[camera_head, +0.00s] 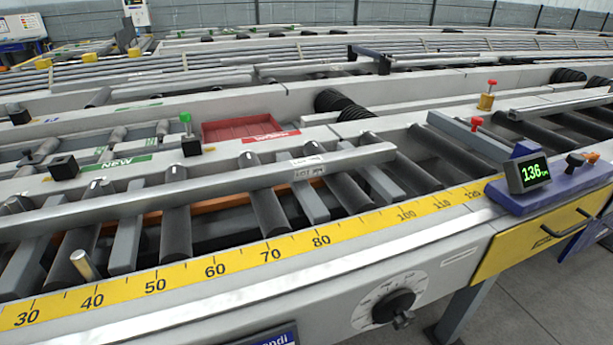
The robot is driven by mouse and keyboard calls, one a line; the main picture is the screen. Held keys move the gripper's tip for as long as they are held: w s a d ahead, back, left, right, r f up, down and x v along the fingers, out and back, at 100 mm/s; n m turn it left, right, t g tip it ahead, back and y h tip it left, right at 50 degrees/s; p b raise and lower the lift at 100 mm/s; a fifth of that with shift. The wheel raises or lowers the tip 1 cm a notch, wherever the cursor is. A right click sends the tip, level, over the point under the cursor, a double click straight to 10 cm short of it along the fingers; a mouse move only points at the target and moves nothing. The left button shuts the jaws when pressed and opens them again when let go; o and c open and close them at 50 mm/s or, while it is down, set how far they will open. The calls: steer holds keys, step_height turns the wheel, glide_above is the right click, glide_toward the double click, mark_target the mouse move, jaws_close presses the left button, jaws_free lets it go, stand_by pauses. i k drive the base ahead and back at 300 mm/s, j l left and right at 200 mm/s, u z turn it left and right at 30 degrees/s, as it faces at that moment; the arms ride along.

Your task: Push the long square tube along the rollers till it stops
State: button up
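The long square tube (215,181) is a grey metal bar lying across the rollers (268,207). It runs from the left picture edge to a right end near the middle of the view. A label and faint lettering show on its side near that end. A grey stop block (470,139) with a red knob stands further right, beside a blue carriage (560,187) with a green display reading 136. Bare rollers show between the tube's end and the block, so the two are apart. The tube's left end is out of view. My gripper is not in view.
A yellow scale (215,268) runs along the front rail, with a short brass-coloured pin (84,265) near its left part. A red tray (240,127), a green-knobbed post (188,135) and small black blocks stand behind the tube. A black dial (393,306) is on the front panel.

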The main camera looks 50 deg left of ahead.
mark_target(13, 227)
steer(key=k+u, duration=0.15)
steer(key=k, duration=0.5)
steer(key=u, duration=1.7)
steer(key=l+u, duration=0.25)
steer(key=l, duration=0.15)
steer(key=k+l+u, duration=0.25)
steer(key=l, duration=0.15)
steer(key=i, duration=0.1)
